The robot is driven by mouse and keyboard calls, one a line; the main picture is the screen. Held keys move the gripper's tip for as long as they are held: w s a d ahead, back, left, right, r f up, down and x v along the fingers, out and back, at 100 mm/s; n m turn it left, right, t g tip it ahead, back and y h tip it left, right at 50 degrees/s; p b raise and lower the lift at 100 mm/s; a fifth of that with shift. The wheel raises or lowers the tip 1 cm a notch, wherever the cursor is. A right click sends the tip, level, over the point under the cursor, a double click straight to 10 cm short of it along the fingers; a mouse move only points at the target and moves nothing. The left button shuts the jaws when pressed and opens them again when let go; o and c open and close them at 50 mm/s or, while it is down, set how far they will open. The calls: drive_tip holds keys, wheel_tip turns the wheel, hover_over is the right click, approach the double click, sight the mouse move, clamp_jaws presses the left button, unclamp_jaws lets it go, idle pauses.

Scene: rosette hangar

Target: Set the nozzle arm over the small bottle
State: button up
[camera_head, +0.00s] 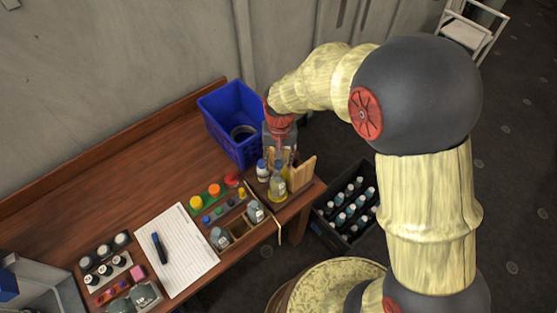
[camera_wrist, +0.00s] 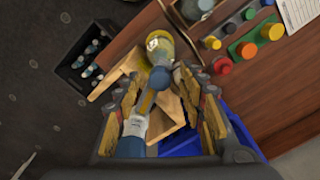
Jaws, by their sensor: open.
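My gripper (camera_head: 280,150) is open and points down over the wooden stand at the table's right end. In the wrist view its two fingers (camera_wrist: 165,103) are spread around a short tan bar with a grey-blue knob (camera_wrist: 160,78), which looks like the nozzle arm. I cannot tell whether they touch it. A bottle of yellow liquid (camera_wrist: 160,42) stands just beyond the knob; it also shows in the head view (camera_head: 277,187). The nozzle arm is mostly hidden behind my gripper in the head view.
A blue crate (camera_head: 245,151) stands just behind the stand. A wooden panel (camera_head: 302,174) rises at its right. A divided wooden box (camera_head: 240,228) with bottles and colored caps lie in front. A dark crate of bottles (camera_head: 329,230) is on the floor.

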drive_tip(key=shift+c, duration=1.2)
drive_tip(key=c, duration=0.7)
clamp_jaws()
